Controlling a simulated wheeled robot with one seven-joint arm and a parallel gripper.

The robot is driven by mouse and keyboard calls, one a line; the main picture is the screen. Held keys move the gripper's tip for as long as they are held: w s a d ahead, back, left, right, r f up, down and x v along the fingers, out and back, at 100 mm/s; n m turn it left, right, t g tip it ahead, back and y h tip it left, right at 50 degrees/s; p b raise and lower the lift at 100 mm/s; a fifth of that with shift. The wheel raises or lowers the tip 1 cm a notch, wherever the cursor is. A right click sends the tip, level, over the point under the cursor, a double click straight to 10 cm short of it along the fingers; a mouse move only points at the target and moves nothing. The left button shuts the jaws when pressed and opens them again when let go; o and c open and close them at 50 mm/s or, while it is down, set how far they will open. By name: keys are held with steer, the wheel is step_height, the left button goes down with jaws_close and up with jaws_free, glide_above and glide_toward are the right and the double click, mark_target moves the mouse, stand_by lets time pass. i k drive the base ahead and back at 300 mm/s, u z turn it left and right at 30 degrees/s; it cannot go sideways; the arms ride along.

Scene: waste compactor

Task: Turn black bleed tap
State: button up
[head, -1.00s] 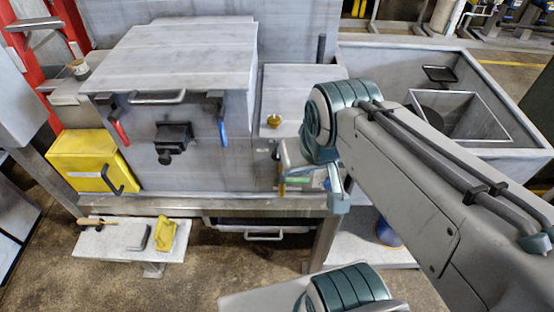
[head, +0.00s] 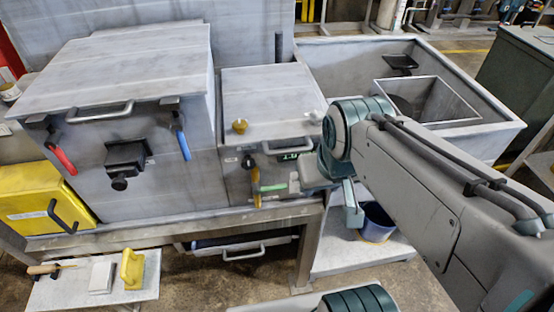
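A small black knob (head: 248,162) sits on the front panel of the smaller grey box (head: 270,90), above a yellow upright lever (head: 255,185). It may be the black bleed tap, but it is too small to tell. A black block with a round knob (head: 120,183) sits on the front of the larger grey box (head: 130,60). My gripper (head: 312,172) is mostly hidden by my wrist, just right of the smaller box's panel. I cannot tell whether its fingers are open or touch anything.
Red (head: 62,158) and blue (head: 183,143) levers hang on the larger box. A yellow case (head: 35,200) is at the left. A grey hopper (head: 480,128) stands behind my arm. A blue bucket (head: 376,224) and a low bench with tools (head: 70,290) are below.

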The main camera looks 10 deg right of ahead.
mark_target(248, 163)
steer(key=z, duration=1.5)
steer(key=k, duration=1.4)
steer(key=u, duration=1.95)
steer(key=i, duration=0.5)
